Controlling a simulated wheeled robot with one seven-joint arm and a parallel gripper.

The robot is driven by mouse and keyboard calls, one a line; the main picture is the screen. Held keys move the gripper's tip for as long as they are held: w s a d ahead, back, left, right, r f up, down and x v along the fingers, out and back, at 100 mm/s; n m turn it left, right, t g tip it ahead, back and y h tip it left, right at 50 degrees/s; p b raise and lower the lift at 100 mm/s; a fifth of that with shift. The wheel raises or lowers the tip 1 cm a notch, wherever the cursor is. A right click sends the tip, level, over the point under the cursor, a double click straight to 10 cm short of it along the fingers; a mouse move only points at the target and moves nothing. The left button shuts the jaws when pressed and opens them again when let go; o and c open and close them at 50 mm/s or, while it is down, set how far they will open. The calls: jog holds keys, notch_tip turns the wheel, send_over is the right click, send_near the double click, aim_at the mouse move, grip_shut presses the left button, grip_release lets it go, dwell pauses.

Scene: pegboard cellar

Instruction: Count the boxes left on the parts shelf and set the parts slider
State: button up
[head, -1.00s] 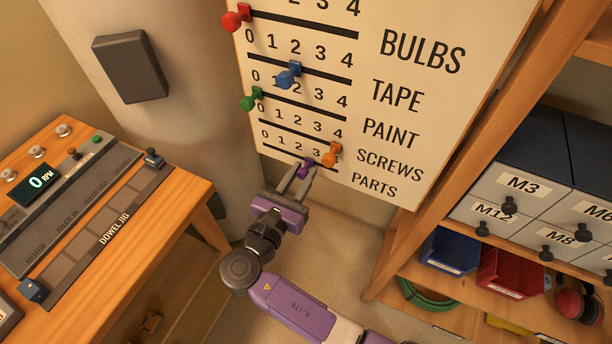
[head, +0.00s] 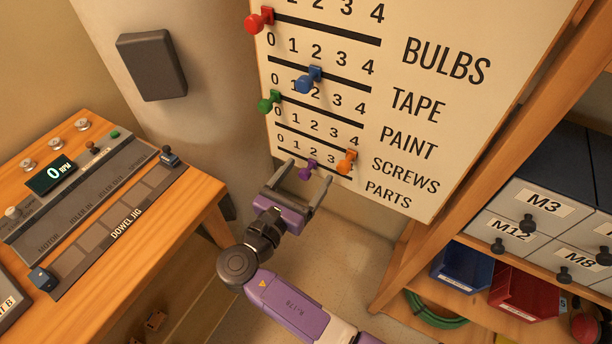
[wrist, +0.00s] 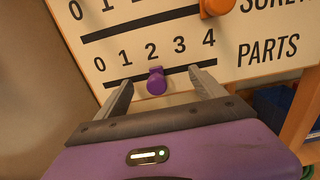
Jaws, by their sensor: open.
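The parts slider is a purple knob (head: 308,170) on the lowest track of the white board (head: 440,40). In the wrist view the purple knob (wrist: 156,82) stands under the 2 of the PARTS scale. My gripper (head: 306,172) is open, with one finger to each side of the knob and a gap on both sides. In the wrist view my gripper (wrist: 160,84) holds nothing. No shelf labelled as the parts shelf shows in these views, and no boxes can be told as its own.
Close above sits the orange screws knob (head: 347,161). Green (head: 268,101), blue (head: 308,80) and red (head: 260,20) knobs are higher up. A wooden bench (head: 200,200) stands left. A shelf with labelled drawers (head: 535,203) and coloured bins (head: 462,268) stands right.

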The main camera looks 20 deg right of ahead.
jog(key=shift+o, duration=0.5)
jog(key=shift+s+a+r+p, duration=0.1)
jog(key=shift+a+p, duration=0.05)
jog(key=shift+p, duration=0.2)
jog(key=shift+s+a, duration=0.1)
jog(key=shift+a, duration=0.05)
jog(key=p+v, duration=0.2)
jog(key=v, duration=0.7)
dwell(0.8)
